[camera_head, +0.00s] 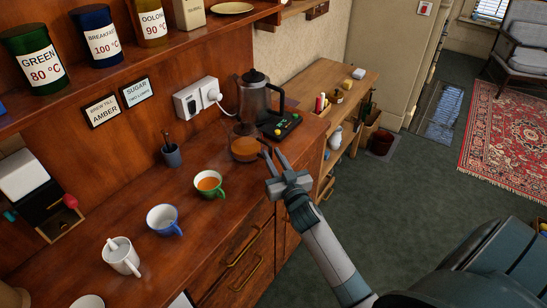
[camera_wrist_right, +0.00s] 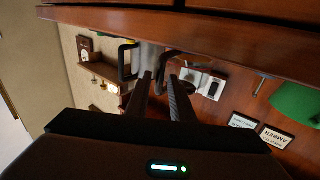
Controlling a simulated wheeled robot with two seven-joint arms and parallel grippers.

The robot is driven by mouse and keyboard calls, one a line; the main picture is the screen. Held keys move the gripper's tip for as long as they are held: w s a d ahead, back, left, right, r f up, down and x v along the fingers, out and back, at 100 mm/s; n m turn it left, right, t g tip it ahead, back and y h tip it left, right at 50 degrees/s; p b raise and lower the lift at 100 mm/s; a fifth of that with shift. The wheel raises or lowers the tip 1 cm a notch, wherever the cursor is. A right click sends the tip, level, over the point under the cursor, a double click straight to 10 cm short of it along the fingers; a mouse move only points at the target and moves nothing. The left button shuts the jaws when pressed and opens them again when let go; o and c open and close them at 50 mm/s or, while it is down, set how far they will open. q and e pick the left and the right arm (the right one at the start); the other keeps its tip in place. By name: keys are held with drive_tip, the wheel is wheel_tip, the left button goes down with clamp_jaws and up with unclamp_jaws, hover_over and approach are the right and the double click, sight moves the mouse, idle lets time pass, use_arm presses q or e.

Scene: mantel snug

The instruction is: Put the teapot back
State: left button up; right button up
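The teapot (camera_head: 244,148), a small rounded glass pot with amber tea in it, stands on the wooden counter near its right end. My right gripper (camera_head: 272,156) is at the teapot's right side, by the counter's front edge. Its two fingers are apart, and nothing clearly shows held between them. In the right wrist view, which is turned over, the fingers (camera_wrist_right: 160,88) show apart with a dark curved handle (camera_wrist_right: 183,62) just beyond their tips. I cannot tell whether they touch it. My left gripper is not in view.
A kettle (camera_head: 256,97) stands on a black base (camera_head: 284,127) behind the teapot. A green cup (camera_head: 209,184) with tea, a blue cup (camera_head: 163,219) and a white cup (camera_head: 121,256) line the counter. A dark utensil pot (camera_head: 172,155) stands behind.

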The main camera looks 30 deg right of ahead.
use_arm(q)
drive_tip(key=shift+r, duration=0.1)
use_arm(e)
drive_tip(key=shift+o, duration=0.2)
drive_tip(key=shift+r, duration=0.15)
